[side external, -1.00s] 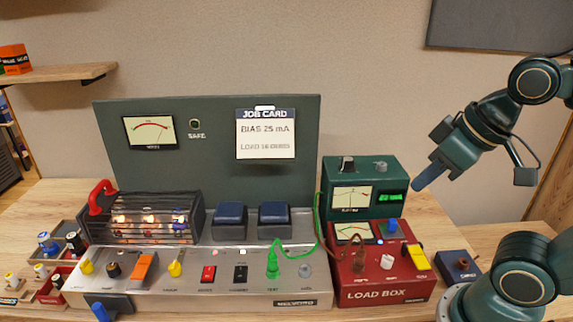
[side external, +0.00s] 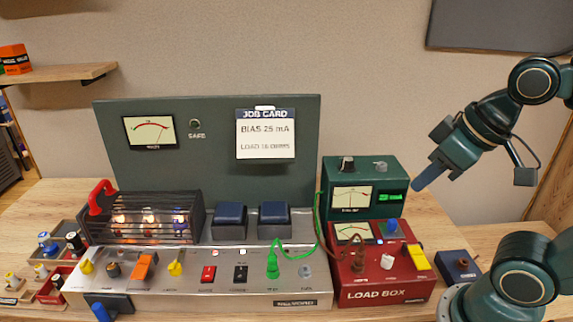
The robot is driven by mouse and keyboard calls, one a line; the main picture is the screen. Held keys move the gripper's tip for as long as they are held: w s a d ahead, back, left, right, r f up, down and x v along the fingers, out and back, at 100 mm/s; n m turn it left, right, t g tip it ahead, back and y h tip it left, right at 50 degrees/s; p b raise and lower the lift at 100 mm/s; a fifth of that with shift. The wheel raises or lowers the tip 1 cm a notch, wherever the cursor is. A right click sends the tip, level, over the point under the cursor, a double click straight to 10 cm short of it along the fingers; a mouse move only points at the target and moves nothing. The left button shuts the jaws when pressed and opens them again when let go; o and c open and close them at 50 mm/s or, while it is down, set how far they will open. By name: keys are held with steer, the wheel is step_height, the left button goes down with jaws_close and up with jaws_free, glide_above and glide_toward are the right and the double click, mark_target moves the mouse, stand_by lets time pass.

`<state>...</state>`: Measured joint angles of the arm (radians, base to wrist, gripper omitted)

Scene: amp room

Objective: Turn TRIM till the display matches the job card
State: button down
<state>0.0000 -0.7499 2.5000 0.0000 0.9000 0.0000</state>
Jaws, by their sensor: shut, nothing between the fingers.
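The job card (side external: 265,140) hangs on the dark green upright panel and reads BIAS 25 mA, with a smaller LOAD line ending in OHMS. A small green-lit display (side external: 390,198) is on the front of the dark green meter box (side external: 336,208); its digits are too small to read. I cannot tell which knob is TRIM, as the labels under the chassis controls are too small. Yellow knobs (side external: 87,267), a dark knob and an orange control stand on the grey chassis (side external: 215,290). My gripper (side external: 420,185) is shut and empty, in the air right of the meter box, apart from every control.
A caged valve unit (side external: 150,228) with a red handle and two dark blocks (side external: 230,222) stand behind. Small trays of loose parts (side external: 58,290) are at left.

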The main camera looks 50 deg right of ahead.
stand_by(0.5)
steer(key=c, duration=1.6)
jaws_free()
steer(key=o, duration=0.6)
steer(key=shift+w+d+r, duration=0.15)
steer(key=shift+w+r, duration=0.2)
steer(key=shift+w, duration=0.05)
steer(key=w+d+r+g, duration=0.1)
steer(key=w+d+r, duration=0.2)
steer(key=w, duration=0.3)
steer(key=m+g, duration=0.1)
steer(key=g, duration=0.4)
glide_above(348, 159)
step_height(348, 159, down, 4)
steer(key=shift+d, duration=0.1)
step_height(348, 159, down, 14)
steer(key=shift+r, duration=0.15)
